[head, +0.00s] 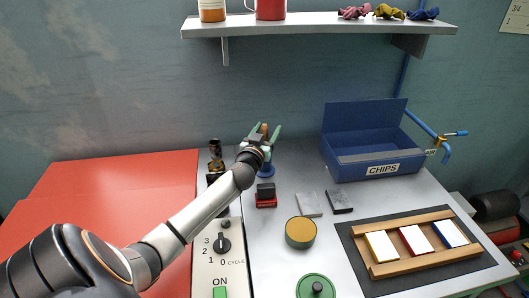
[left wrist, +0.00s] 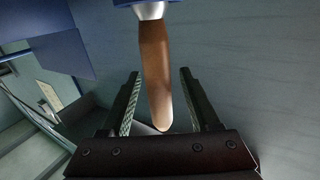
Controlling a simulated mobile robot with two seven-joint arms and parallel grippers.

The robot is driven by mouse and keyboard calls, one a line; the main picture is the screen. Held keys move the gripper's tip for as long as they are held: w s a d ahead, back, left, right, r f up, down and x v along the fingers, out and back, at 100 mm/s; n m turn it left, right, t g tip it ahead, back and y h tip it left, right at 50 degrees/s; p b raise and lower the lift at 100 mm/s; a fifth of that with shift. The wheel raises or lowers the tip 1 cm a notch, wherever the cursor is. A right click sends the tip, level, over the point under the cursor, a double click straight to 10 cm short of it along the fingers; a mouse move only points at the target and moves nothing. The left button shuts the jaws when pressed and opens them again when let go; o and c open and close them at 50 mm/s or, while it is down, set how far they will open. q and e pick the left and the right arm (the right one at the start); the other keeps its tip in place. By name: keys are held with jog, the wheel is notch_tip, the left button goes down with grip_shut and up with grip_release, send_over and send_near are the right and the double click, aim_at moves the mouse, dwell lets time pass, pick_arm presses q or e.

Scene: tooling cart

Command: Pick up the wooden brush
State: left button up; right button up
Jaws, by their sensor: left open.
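The wooden brush shows in the left wrist view as a brown handle (left wrist: 155,70) with a pale metal collar and something blue at its other end. My left gripper (left wrist: 159,80) is open, with one finger on each side of the handle and visible gaps between. In the head view my left gripper (head: 265,131) is at the back of the cart top, around the brush handle (head: 264,129). A blue round piece (head: 266,171) shows just below the gripper. The lower part of the brush is mostly hidden by my gripper. My right gripper is not in view.
A blue CHIPS box (head: 372,170) stands right of the gripper. A red and black block (head: 266,196) and grey blocks (head: 309,204) lie in front. A wooden rack (head: 410,239) is at the front right. A shelf (head: 320,25) hangs above.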

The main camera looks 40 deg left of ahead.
pick_arm(q)
jog(key=shift+w+a, duration=0.1)
jog(key=shift+w, duration=0.1)
jog(key=shift+c, duration=0.3)
grip_shut()
